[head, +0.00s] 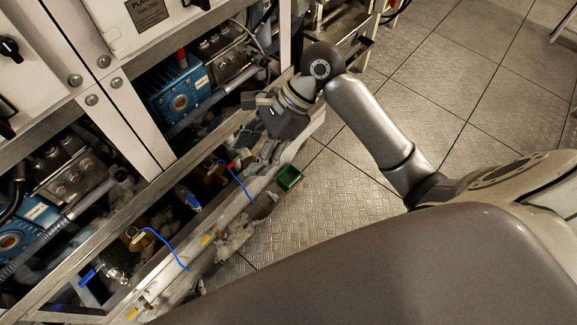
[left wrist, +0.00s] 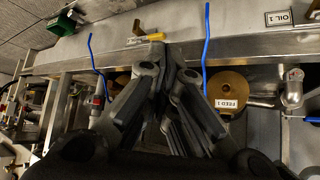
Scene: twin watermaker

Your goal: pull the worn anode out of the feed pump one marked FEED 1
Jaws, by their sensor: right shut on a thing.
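A round brass fitting (left wrist: 229,86) with a white FEED 1 label (left wrist: 231,103) shows in the left wrist view, right of my fingers. The worn anode cannot be told apart. My left gripper (left wrist: 168,74) has its fingers a little apart, with nothing visible between them. They are left of the FEED 1 fitting and partly cover the view between it and another brass fitting (left wrist: 121,82).
A metal front rail (head: 225,212) runs diagonally, with blue cables (left wrist: 206,45) along it. A green tray (head: 288,178) lies just outside it. Blue pumps (head: 180,90) sit inside the frame. An OIL 1 label (left wrist: 291,18) is at the right. Tiled floor (head: 470,90) is open beyond.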

